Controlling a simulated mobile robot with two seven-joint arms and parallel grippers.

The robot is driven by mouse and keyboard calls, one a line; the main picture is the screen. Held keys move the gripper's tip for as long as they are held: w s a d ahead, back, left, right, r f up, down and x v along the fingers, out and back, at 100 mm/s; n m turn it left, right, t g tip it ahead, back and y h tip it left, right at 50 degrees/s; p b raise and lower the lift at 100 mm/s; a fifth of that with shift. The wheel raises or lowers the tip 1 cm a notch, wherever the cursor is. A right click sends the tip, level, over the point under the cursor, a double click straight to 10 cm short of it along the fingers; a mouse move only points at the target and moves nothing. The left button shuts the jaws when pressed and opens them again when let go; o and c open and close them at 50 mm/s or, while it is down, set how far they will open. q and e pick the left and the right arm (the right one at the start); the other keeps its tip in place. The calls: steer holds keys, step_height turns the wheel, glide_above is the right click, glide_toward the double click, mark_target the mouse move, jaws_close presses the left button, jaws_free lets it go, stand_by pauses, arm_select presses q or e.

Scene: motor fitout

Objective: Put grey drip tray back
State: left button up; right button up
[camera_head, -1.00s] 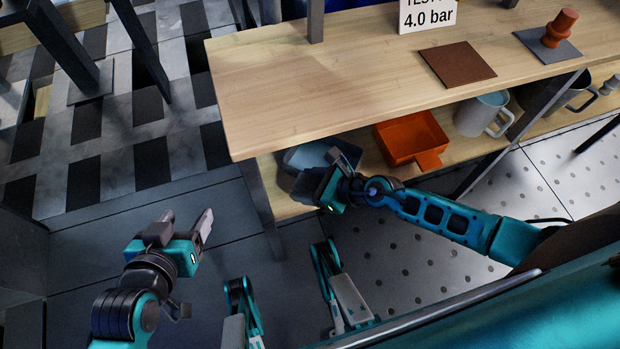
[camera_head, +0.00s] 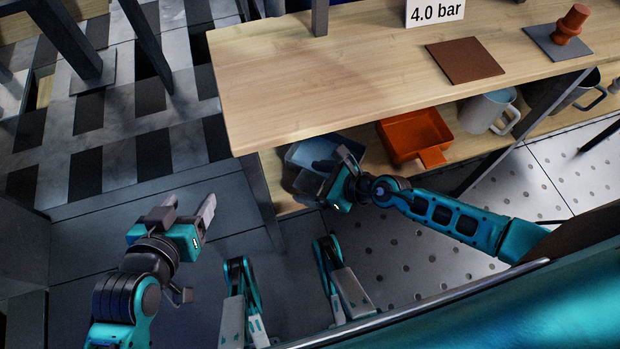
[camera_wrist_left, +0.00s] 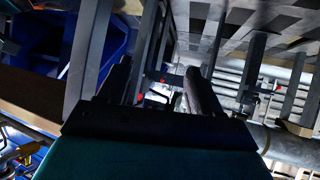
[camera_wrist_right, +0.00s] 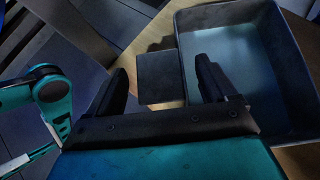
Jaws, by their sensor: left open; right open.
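The grey drip tray (camera_head: 303,154) is on the left end of the lower shelf, partly hidden by my right gripper (camera_head: 328,172). In the right wrist view the tray (camera_wrist_right: 296,60) is an empty rectangular pan with a dark flat handle (camera_wrist_right: 160,76) on its left side. My right gripper (camera_wrist_right: 168,88) is open, with its fingers on either side of the handle; I cannot tell whether they touch it. My left gripper (camera_head: 190,208) is open and empty, over the floor left of the bench.
On the lower shelf (camera_head: 448,152) stand an orange tray (camera_head: 415,135) and a pale mug (camera_head: 488,110), right of the grey tray. The wooden bench top (camera_head: 330,75) overhangs the shelf. It holds a brown mat (camera_head: 464,61) and a "4.0 bar" sign (camera_head: 436,11). A bench leg (camera_head: 262,200) stands at the left.

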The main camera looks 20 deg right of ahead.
steer(key=p+v, duration=0.2)
steer(key=v, duration=0.8)
step_height(320, 180, up, 9)
steer(key=a+n+t+h, duration=0.3)
steer(key=n+h, duration=0.2)
steer(key=n, duration=2.4)
steer(key=shift+w+r, duration=0.15)
steer(key=shift+r, duration=0.05)
